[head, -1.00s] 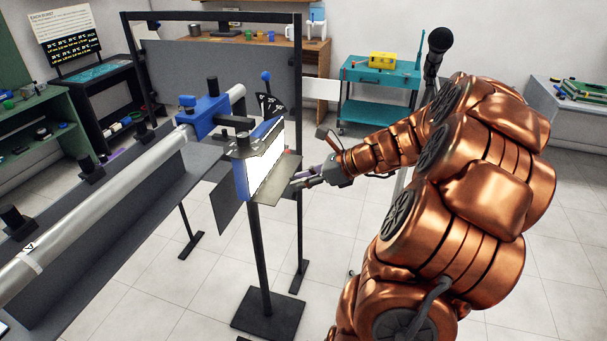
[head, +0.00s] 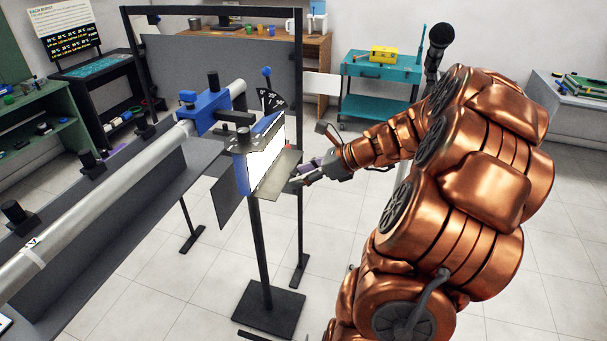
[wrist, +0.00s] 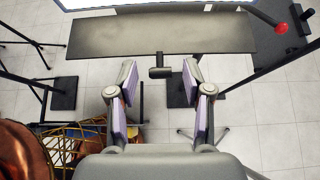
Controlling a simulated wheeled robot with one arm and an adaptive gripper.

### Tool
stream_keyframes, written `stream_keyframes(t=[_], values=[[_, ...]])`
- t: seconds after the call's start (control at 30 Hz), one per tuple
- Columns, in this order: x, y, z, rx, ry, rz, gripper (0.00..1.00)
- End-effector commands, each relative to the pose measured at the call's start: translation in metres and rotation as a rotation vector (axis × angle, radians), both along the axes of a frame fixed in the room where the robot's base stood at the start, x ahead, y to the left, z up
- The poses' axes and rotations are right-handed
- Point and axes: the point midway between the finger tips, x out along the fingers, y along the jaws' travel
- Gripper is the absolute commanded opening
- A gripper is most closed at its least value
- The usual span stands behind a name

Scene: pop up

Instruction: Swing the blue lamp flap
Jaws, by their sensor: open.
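The blue lamp (head: 243,177) stands on a dark post, its bright white panel facing right. A dark flap (head: 279,172) hangs out from the panel's lower edge on my gripper's side. In the wrist view this flap (wrist: 150,33) spans the top as a wide dark plate, with a short T-shaped handle (wrist: 160,72) sticking out from its middle. My gripper (head: 296,183) is close to the flap on its right. In the wrist view my gripper (wrist: 158,75) is open, its fingertips on either side of the handle with gaps to both.
A black frame (head: 298,110) stands behind the lamp, and a grey rail (head: 130,170) runs along the left. A red-tipped lever (wrist: 281,28) is at the wrist view's upper right. The lamp's post base (head: 268,308) sits on the floor.

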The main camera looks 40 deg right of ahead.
Motion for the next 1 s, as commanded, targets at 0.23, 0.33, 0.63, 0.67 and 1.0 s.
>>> stream_keyframes(t=[0.23, 0.33, 0.63, 0.67, 1.0], values=[[-0.006, -0.005, 0.005, -0.001, -0.001, -0.002, 0.50], [-0.015, -0.011, 0.012, -0.004, 0.000, -0.005, 0.50], [-0.056, -0.035, 0.045, -0.005, -0.002, -0.005, 0.50], [-0.059, -0.037, 0.048, -0.004, -0.001, -0.004, 0.50], [-0.084, -0.051, 0.067, -0.003, 0.000, -0.002, 0.50]])
